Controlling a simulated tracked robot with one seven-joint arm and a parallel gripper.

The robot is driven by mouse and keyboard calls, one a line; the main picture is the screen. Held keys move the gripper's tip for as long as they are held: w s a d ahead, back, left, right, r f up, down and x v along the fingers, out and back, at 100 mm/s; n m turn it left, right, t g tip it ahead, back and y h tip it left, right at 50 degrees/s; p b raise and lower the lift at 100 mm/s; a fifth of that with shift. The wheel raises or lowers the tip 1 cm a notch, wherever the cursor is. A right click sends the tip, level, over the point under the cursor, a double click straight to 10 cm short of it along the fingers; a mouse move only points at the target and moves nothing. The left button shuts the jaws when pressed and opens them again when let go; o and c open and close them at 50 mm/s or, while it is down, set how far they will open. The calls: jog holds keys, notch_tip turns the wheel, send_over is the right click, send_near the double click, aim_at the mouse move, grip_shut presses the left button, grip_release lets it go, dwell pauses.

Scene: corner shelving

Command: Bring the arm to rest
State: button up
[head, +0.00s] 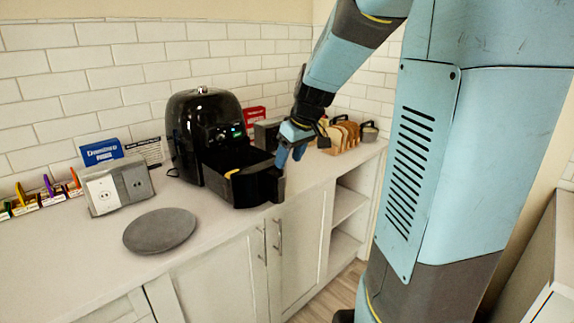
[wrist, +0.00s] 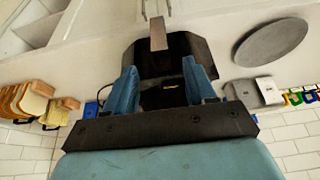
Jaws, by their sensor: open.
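My arm reaches down from the upper right of the head view, bent at the elbow. My gripper (head: 290,155) is at its lower end, just above and beside the pulled-out drawer (head: 245,190) of a black air fryer (head: 205,125). In the wrist view my gripper (wrist: 160,66) has its two blue fingers spread wide, with nothing held between them. The dark drawer (wrist: 185,48) and its handle (wrist: 157,33) show beyond the fingers. A small yellow item (head: 232,173) lies in the drawer. Whether a finger touches the drawer is hard to tell.
A grey round plate (head: 160,231) lies on the counter, left of the drawer. A socket box (head: 117,186) stands behind it. Bread slices in a wooden rack (head: 342,136) stand right of my gripper. Cabinets with handles and open shelves (head: 347,205) are below the counter.

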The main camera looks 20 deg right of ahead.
jog(key=shift+s+r, duration=0.15)
dwell(0.4)
jog(key=s+a+r+m+h, duration=0.1)
jog(key=s+a+r+m, duration=0.1)
jog(key=s, duration=0.9)
jog(key=s+a+r+m+t, duration=0.1)
jog(key=s+a+r+m, duration=0.1)
jog(key=s, duration=0.9)
jog(key=shift+r+m+t+h, duration=0.3)
jog(key=shift+r+h, duration=0.1)
jog(key=shift+r, duration=0.1)
